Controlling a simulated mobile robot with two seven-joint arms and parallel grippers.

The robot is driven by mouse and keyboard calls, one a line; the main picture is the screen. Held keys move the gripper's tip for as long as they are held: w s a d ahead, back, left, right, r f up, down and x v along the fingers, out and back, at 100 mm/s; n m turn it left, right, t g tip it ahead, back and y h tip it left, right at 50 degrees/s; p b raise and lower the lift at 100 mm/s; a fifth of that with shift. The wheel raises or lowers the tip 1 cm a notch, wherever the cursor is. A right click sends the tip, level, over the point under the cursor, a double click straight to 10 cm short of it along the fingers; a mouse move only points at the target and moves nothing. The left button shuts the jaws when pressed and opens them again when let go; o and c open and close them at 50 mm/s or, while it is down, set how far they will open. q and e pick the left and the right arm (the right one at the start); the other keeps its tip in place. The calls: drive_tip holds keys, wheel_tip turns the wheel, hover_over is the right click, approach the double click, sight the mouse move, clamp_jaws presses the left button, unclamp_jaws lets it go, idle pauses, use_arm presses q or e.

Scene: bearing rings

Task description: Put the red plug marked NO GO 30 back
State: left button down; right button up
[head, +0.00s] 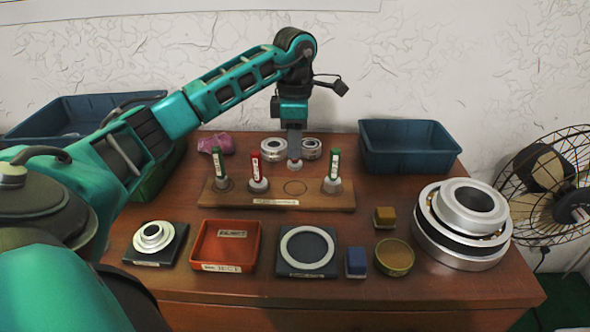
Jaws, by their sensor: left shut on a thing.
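My left gripper (294,155) points straight down over the wooden plug board (235,198). It is shut on a plug (294,165), of which only a short pale grey end shows below the fingers. Its handle, colour and marking are hidden. The held plug is above the board, near the empty round outline (295,187). A red-handled plug (254,168) stands upright just left of that outline; its marking is too small to read. Green-handled plugs stand at the far left (218,164) and right (333,165) of the board. My right gripper is not in view.
Two silver rings (311,149) stand behind the board, with a purple lump (217,143) to their left. A blue bin (405,145) is at back right. A red tray (225,264), ring stands and small blocks line the front; large stacked rings (464,222) are right.

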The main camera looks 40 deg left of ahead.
sight(295, 162)
use_arm(q)
wheel_tip(295, 162, down, 2)
drive_tip(key=shift+f, duration=0.1)
wheel_tip(295, 162, down, 4)
drive_tip(key=shift+r+b, duration=0.25)
drive_tip(key=shift+b, duration=0.05)
drive_tip(key=shift+f, duration=0.1)
drive_tip(key=c, duration=1)
unclamp_jaws()
wheel_tip(295, 162, up, 12)
drive_tip(key=shift+r+p, duration=0.1)
drive_tip(key=shift+p, duration=0.75)
